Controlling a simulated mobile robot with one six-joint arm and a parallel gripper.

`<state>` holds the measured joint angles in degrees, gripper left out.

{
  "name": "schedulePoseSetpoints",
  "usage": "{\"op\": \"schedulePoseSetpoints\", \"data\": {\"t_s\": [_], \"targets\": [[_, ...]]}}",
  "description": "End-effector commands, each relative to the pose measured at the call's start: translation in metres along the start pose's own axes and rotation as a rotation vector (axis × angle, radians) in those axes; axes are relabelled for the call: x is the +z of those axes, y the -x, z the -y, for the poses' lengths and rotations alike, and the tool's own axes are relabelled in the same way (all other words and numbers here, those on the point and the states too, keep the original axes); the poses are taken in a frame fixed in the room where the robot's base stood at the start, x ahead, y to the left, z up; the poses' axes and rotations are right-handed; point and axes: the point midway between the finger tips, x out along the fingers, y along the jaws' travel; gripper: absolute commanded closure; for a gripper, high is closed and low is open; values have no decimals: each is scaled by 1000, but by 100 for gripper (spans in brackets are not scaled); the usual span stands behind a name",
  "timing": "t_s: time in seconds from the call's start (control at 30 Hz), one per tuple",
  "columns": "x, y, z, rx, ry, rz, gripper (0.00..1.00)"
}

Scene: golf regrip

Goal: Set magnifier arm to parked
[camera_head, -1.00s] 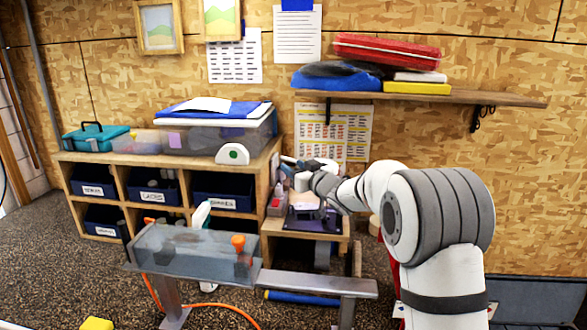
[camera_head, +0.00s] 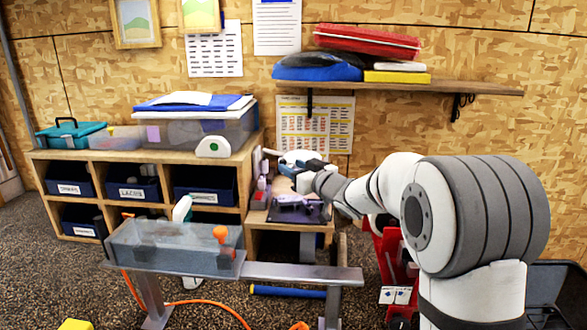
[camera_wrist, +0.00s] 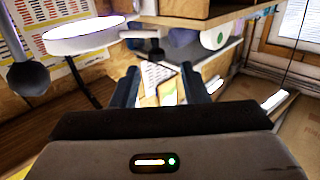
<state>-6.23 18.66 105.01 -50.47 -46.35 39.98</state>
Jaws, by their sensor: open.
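A white round disc, which looks like the magnifier head (camera_wrist: 85,36), hangs at the upper left of the wrist view. A grey rounded joint (camera_wrist: 28,78) sits below and left of it. My gripper (camera_wrist: 160,88) is open, its two dark fingers apart with nothing between them. The disc is left of and beyond the fingers, not between them. In the head view my gripper (camera_head: 301,172) is over the small bench (camera_head: 322,224) right of the cubby shelf, small and partly hidden by my wrist. The magnifier cannot be clearly told apart there.
The cubby shelf (camera_head: 150,157) holds blue bins, with a clear box (camera_head: 200,130) and teal case (camera_head: 75,132) on top. A wall shelf (camera_head: 480,88) is above my arm. A grey metal stand (camera_head: 300,272) and orange hose (camera_head: 210,304) are in front. A red frame (camera_head: 388,258) stands right.

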Motion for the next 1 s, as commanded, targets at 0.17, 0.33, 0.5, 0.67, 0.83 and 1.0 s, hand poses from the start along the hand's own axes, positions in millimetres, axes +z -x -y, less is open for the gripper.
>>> {"op": "schedulePoseSetpoints", "data": {"t_s": [0.17,0.33,0.5,0.67,0.83,1.0], "targets": [[0,3,5,7,82,1,74],[-4,17,25,36,404,15,88],[-7,38,48,67,815,51,100],[-8,57,65,82,1143,92,100],[-10,70,75,85,1346,121,100],[-11,69,76,84,1403,132,100]]}}
